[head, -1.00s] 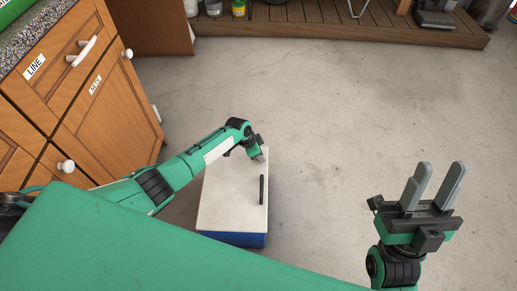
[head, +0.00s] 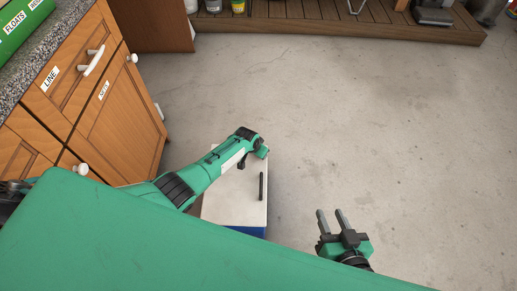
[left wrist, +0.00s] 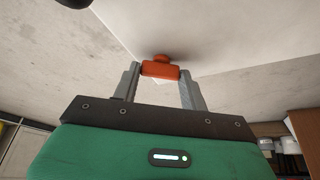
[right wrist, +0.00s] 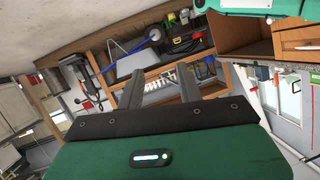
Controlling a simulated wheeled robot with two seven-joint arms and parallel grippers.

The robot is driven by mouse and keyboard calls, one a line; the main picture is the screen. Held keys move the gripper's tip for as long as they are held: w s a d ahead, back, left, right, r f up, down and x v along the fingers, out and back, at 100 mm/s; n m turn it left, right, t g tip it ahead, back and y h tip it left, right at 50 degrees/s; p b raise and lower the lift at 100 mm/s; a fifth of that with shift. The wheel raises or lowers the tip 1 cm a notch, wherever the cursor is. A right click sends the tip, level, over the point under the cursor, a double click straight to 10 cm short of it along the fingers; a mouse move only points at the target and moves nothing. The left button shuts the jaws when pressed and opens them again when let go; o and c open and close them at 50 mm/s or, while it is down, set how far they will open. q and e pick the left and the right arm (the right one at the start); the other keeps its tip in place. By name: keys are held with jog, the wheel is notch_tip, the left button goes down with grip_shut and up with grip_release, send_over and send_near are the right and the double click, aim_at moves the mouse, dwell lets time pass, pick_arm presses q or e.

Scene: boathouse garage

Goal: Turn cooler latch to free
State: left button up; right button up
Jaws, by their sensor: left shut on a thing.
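The cooler (head: 232,206) stands on the floor below me, with a white lid, a blue body and a black bar handle (head: 262,186) on top. In the left wrist view an orange latch (left wrist: 160,70) sticks out from the cooler's white surface (left wrist: 205,28). My left gripper (left wrist: 158,78) is shut on the latch, one finger at each end of it. In the head view its fingers are hidden behind my left wrist, at the cooler's far right corner. My right gripper (head: 329,216) is open and empty, right of the cooler and apart from it.
Wooden cabinets (head: 125,110) with white knobs stand to the left, under a speckled counter (head: 52,60). A low wooden deck (head: 330,28) with cans lies at the back. The concrete floor (head: 380,120) right of the cooler is clear.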

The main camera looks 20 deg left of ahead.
pick_arm(q)
jog(key=shift+d+r+n+y+p, duration=0.15)
jog(key=shift+n+y+p, duration=0.4)
jog(key=shift+n, duration=0.65)
jog(key=shift+n+p, duration=0.3)
jog(key=shift+n, duration=0.4)
jog(key=shift+n+y, duration=0.45)
jog(key=shift+n, duration=0.25)
jog(key=shift+n+y, duration=0.3)
jog(key=shift+n, duration=0.5)
pick_arm(e)
jog(key=shift+s+d+f+g+h, duration=0.15)
jog(key=shift+d+g+h, duration=0.4)
jog(key=shift+d, duration=0.4)
jog(key=shift+s+d+f+g+h, duration=0.15)
jog(key=shift+d+g+h, duration=0.2)
jog(key=shift+d+g, duration=0.5)
pick_arm(q)
jog(key=o, duration=1)
